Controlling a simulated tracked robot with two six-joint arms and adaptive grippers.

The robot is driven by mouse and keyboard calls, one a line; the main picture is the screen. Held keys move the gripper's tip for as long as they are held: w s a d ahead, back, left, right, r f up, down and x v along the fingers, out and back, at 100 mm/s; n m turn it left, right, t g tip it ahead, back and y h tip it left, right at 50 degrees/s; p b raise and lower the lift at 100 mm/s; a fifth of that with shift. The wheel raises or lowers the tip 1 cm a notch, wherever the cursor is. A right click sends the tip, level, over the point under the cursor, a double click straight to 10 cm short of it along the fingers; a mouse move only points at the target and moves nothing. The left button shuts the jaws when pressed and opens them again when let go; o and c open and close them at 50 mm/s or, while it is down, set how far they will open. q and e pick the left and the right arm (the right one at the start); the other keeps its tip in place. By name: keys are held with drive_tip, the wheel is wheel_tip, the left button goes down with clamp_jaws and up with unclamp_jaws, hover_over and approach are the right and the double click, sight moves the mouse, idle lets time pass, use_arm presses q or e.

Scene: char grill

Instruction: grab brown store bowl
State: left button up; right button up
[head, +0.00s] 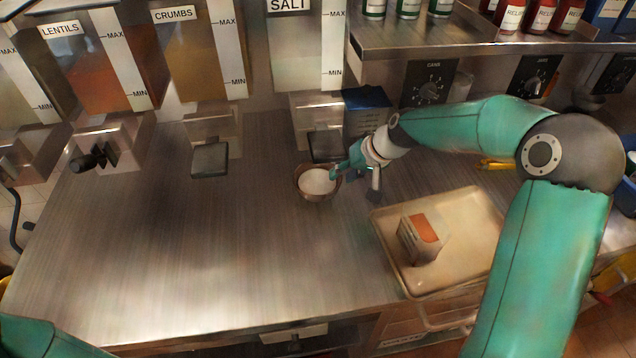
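A small brown bowl (303,188) with white contents stands upright on the steel counter, below the salt dispenser. My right gripper (356,184) is just to the right of the bowl, with its fingers spread apart. One fingertip is at the bowl's right rim; I cannot tell whether it touches. The other finger hangs farther right, clear of the bowl. The gripper hides a little of the right rim. My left gripper is out of view; only a piece of my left arm shows at the bottom left.
A tray (468,281) with a small carton (420,238) lies right of the bowl. Dispensers for lentils (95,65), crumbs (203,55) and salt (303,55) line the back. A shelf (440,42) with bottles overhangs the back right. The counter left of the bowl is clear.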

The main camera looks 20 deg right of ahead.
sight(317, 184)
drive_tip(key=p+x, duration=0.1)
drive_tip(key=x, duration=0.3)
drive_tip(key=shift+a, duration=0.1)
clamp_jaws()
drive_tip(key=shift+r, duration=0.1)
